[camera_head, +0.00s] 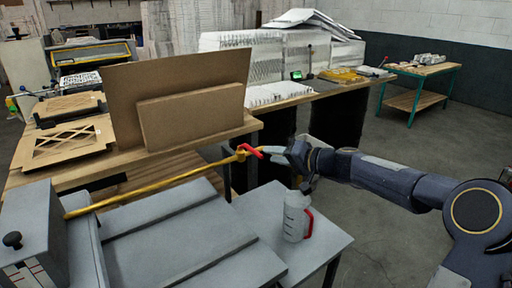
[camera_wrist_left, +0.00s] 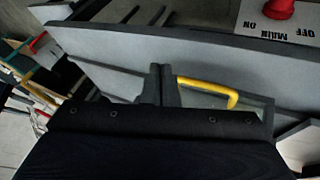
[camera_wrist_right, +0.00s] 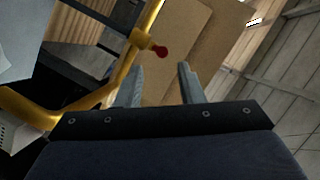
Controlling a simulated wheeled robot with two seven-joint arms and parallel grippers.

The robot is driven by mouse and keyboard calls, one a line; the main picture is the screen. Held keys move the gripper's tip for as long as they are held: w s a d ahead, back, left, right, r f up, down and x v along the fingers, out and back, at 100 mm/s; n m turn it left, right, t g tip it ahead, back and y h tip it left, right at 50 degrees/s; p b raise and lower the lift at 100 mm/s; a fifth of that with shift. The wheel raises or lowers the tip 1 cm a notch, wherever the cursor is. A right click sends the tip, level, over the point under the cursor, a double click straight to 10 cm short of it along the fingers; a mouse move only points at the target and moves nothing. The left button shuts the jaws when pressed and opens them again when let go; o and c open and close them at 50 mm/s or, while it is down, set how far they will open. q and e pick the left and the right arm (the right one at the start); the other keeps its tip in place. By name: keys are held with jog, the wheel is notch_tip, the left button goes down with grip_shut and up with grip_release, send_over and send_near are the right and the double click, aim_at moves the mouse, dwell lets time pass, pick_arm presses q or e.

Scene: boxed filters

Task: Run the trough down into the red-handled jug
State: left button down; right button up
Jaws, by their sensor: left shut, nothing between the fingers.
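The jug (camera_head: 297,215) is pale grey with a red handle (camera_head: 309,223) on its right side. It stands upright on a low grey table. A long yellow bar (camera_head: 150,187) runs over the grey panels (camera_head: 185,235) to a red end (camera_head: 248,150). I cannot tell which part is the trough. My right gripper (camera_head: 268,152) is at the red end, above the jug. In the right wrist view its fingers (camera_wrist_right: 160,85) are apart, with a red knob (camera_wrist_right: 160,50) beyond them. My left gripper (camera_wrist_left: 162,83) is shut and empty, near a yellow handle (camera_wrist_left: 215,88); it is outside the head view.
A wooden bench (camera_head: 90,172) behind carries brown boards (camera_head: 205,115) and flat wooden frames (camera_head: 65,145). A grey box (camera_head: 30,235) with a black knob stands at the left. A red switch (camera_wrist_left: 280,8) marked OFF, MAIN, ON shows in the left wrist view.

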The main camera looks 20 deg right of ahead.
aim_at(256, 153)
jog(key=p+x, duration=0.2)
jog(key=x, duration=0.4)
jog(key=shift+a+r, duration=0.1)
jog(key=shift+a, duration=0.1)
jog(key=shift+w+a, duration=0.25)
jog(key=shift+c, duration=0.2)
grip_shut()
